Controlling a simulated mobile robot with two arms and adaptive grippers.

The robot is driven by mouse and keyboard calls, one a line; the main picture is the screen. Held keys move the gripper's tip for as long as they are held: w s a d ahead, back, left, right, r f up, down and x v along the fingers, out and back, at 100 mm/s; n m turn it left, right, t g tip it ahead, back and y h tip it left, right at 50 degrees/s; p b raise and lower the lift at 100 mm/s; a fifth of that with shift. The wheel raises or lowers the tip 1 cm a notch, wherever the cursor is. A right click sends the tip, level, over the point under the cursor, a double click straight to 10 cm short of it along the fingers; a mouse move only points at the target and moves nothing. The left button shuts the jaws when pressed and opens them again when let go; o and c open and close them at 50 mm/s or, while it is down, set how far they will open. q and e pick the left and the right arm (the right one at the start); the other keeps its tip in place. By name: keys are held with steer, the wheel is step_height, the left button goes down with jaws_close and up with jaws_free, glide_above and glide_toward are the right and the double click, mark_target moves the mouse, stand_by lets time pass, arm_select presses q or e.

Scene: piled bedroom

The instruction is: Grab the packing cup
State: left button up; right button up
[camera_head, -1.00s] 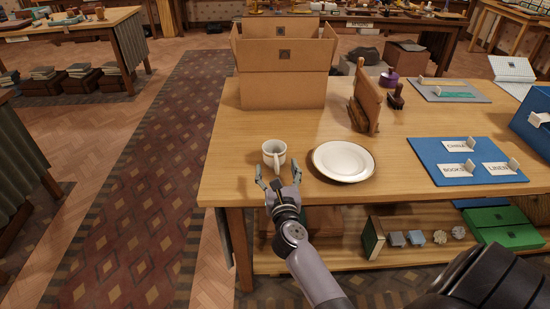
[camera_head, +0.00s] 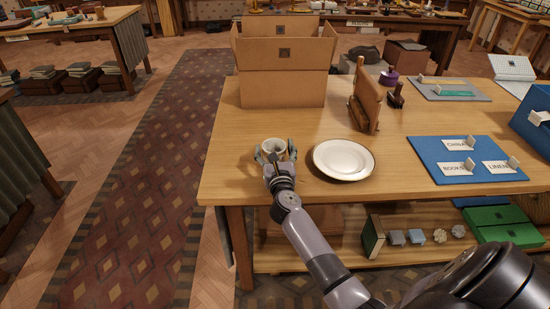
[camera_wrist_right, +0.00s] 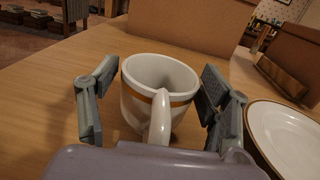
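The packing cup is a white mug with a tan band below its rim. It stands upright on the wooden table (camera_head: 232,179), and the cup (camera_head: 274,146) is partly hidden by my right gripper (camera_head: 275,156) in the head view. In the right wrist view the cup (camera_wrist_right: 158,88) sits between the two fingers of the gripper (camera_wrist_right: 158,98), its handle toward the palm. The fingers are open, one on each side, with a gap visible at the left finger; the right finger is close to the cup. My left gripper is not in view.
A white plate (camera_head: 343,159) with a dark rim lies just right of the cup. An open cardboard box (camera_head: 283,88) stands behind it. A wooden rack (camera_head: 365,97) and a blue labelled board (camera_head: 462,175) are further right. The table's left front corner is clear.

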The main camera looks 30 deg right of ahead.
steer(key=c, duration=1.4)
steer(key=shift+r, duration=0.1)
